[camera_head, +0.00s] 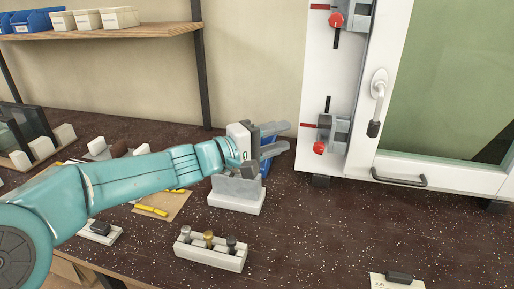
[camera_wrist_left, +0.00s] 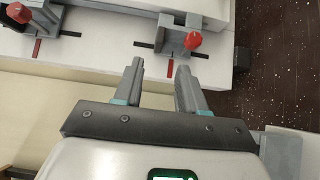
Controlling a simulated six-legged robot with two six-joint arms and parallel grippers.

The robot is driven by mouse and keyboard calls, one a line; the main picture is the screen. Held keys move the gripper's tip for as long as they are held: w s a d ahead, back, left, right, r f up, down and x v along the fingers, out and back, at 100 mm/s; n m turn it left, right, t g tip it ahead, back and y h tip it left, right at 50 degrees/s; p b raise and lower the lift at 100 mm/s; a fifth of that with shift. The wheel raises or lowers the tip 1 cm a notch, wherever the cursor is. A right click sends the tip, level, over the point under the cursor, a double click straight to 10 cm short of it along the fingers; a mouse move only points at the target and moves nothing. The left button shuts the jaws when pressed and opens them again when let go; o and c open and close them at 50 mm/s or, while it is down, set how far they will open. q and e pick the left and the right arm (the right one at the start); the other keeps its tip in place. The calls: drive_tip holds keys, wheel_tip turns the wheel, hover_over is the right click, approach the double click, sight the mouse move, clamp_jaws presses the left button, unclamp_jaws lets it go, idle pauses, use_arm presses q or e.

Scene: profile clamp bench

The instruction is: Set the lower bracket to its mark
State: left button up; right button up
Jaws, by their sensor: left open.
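The lower bracket (camera_head: 341,131) is a grey clamp with a red knob (camera_head: 320,148) on the white upright profile (camera_head: 314,75) at the cabinet's left. A red line shows left of it and a black line above it. In the left wrist view the profile lies sideways, and the lower bracket (camera_wrist_left: 172,34) is the right one, with black and red lines close around it. My left gripper (camera_head: 285,137) is open and empty, left of the lower bracket and apart from it. Its fingers (camera_wrist_left: 160,70) point toward the profile in the wrist view. My right gripper is not in view.
The upper bracket (camera_head: 357,14) sits higher on the profile. A door handle (camera_head: 378,95) is right of the brackets. A grey stand (camera_head: 236,203) is below my gripper, and a white holder with knobs (camera_head: 210,257) stands in front. The bench at right front is mostly clear.

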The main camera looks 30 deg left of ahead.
use_arm(q)
drive_tip(key=v, duration=0.5)
drive_tip(key=shift+s+a, duration=0.15)
drive_tip(key=shift+s, duration=0.1)
drive_tip(key=shift+s, duration=0.1)
